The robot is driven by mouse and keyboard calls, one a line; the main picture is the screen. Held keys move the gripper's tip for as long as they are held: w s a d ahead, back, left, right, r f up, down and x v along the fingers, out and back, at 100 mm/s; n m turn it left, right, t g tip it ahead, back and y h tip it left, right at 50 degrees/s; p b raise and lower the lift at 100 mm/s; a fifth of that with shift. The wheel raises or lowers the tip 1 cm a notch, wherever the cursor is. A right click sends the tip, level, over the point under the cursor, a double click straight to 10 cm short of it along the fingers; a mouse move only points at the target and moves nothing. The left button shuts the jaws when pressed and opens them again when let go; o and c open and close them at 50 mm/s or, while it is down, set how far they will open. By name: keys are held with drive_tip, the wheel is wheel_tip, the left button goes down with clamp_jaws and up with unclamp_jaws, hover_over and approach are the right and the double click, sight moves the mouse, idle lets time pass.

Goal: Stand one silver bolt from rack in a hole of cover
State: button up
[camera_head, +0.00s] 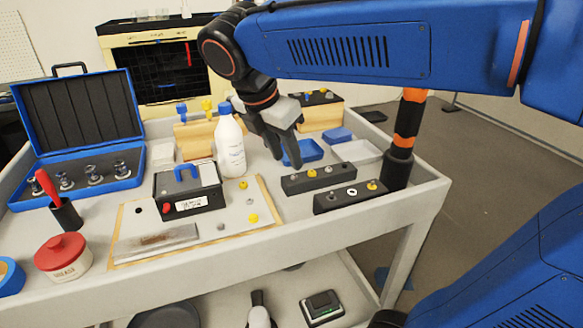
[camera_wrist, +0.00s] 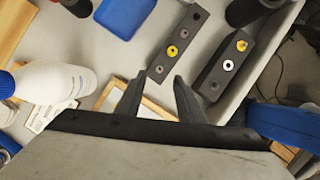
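Two dark bars stand on the right of the cart. The rear bar (camera_head: 318,179), also in the wrist view (camera_wrist: 163,60), looks like the rack and carries a yellow bolt (camera_wrist: 172,50) and small silver-grey bolts (camera_wrist: 183,33). The front bar (camera_head: 334,201) holds a yellow bolt and a white ring. A pale plate (camera_head: 236,215) edged in wood, possibly the cover, bears yellow and silver bolts; its holes are hard to make out. My gripper (camera_head: 286,160) is above the cart, behind and left of the rear bar. In the wrist view (camera_wrist: 157,92) its fingers are apart and empty.
A white bottle (camera_head: 230,142) stands close to the left of my gripper. A black box (camera_head: 189,190) with a blue handle sits on the plate. Blue (camera_head: 303,152) and white (camera_head: 356,151) trays lie behind the bars. An open blue case (camera_head: 80,135) is at left.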

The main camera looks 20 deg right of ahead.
sight(294, 176)
drive_tip(key=shift+x, duration=2.65)
clamp_jaws()
